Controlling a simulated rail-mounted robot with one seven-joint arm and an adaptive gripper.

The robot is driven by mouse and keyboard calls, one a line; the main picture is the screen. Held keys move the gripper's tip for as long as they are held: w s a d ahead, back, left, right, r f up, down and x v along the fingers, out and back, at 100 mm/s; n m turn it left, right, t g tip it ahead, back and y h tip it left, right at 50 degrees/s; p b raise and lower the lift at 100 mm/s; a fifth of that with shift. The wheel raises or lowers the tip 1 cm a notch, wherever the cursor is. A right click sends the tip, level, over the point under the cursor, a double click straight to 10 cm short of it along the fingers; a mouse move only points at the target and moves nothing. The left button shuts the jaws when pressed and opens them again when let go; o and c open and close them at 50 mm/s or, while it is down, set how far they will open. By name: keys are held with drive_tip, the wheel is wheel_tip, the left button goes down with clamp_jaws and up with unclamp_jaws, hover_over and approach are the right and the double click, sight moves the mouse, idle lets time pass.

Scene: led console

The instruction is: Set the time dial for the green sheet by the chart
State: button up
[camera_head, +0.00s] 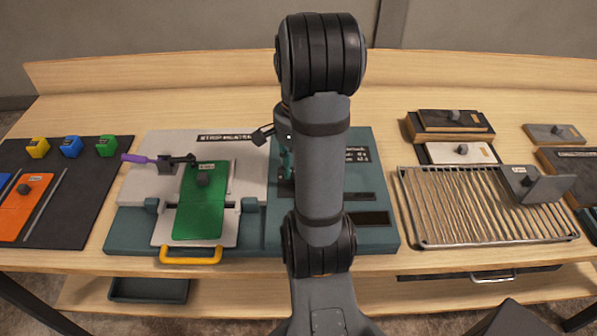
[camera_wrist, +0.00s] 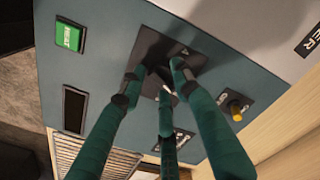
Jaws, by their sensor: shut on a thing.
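The green sheet (camera_head: 200,215) lies on the pale plate of the strip heater at left, with a small dark knob block on it. The chart (camera_head: 358,155) is a dark label on the teal console, partly hidden by my arm and too small to read surely. In the wrist view my gripper (camera_wrist: 166,92) has its three teal fingers closed over the dark square dial plate (camera_wrist: 188,48) with a small pointer mark. They are shut on the time dial, which is mostly hidden between them. In the head view my arm covers most of the gripper.
The wrist view shows a green HEAT button (camera_wrist: 70,38), a dark display (camera_wrist: 75,108) and a yellow-tipped knob (camera_wrist: 235,108). A purple-handled lever (camera_head: 140,159) stands left of the green sheet. A wire rack (camera_head: 410,205) is at right; an orange sheet (camera_head: 22,215) lies far left.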

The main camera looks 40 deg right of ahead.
drive_tip(key=o, duration=0.9)
drive_tip(key=shift+s+a+f, duration=0.1)
drive_tip(key=shift+a, duration=0.15)
drive_tip(key=shift+o, duration=1.2)
drive_tip(key=shift+d, duration=0.1)
wheel_tip(320, 180, up, 12)
wheel_tip(320, 180, down, 12)
drive_tip(key=shift+r, duration=0.1)
